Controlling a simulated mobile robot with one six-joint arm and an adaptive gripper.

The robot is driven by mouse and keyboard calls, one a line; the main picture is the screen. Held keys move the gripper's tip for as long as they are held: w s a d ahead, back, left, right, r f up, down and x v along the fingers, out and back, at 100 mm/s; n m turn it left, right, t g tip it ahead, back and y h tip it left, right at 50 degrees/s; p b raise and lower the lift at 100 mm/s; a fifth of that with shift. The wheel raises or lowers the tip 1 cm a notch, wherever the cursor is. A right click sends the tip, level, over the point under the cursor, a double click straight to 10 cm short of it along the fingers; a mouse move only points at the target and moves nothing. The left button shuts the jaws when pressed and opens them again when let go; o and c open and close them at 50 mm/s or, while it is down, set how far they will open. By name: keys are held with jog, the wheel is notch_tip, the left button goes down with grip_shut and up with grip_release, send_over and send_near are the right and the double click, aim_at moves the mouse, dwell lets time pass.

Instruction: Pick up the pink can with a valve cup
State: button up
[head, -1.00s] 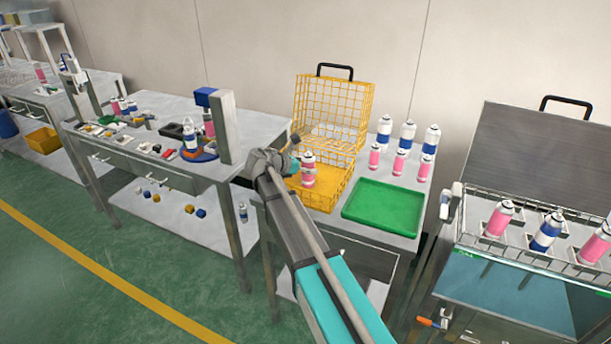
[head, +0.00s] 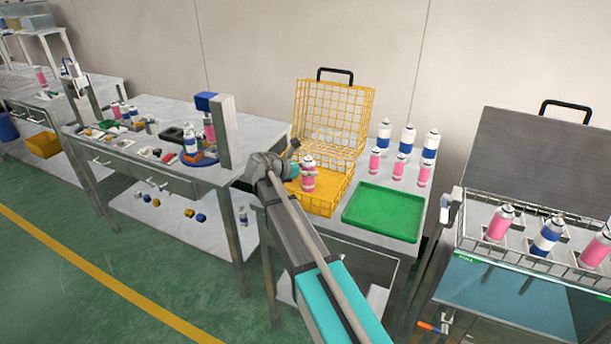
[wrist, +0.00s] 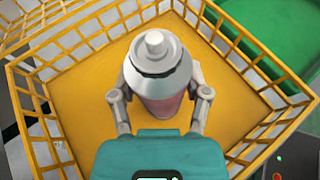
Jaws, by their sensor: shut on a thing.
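My gripper (wrist: 160,100) is shut on a pink can (wrist: 162,75) with a white-grey top and a valve stem. The fingers close on the can from both sides in the wrist view. In the head view the same pink can (head: 308,178) is upright at the yellow wire basket (head: 325,207), within its walls. The basket's yellow floor shows around the can in the wrist view. I cannot tell whether the can's base touches that floor. My arm partly hides the basket's left side in the head view.
A green tray (head: 382,212) lies right of the basket. Several pink and blue-white cans stand behind it. An open wire-racked bath (head: 520,240) with cans is at the right. A cluttered bench (head: 160,110) is at the left. The basket's raised lid (head: 333,108) stands behind.

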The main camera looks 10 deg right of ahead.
jog(key=shift+r, duration=0.1)
notch_tip(320, 180, up, 3)
jog(key=p, duration=0.3)
jog(key=s+d+r+p, duration=0.2)
jog(key=s+r+p, duration=0.7)
jog(key=s, duration=0.5)
jog(key=shift+r+p, duration=0.4)
jog(key=shift+p, duration=0.1)
dwell(0.4)
jog(key=shift+a, duration=0.15)
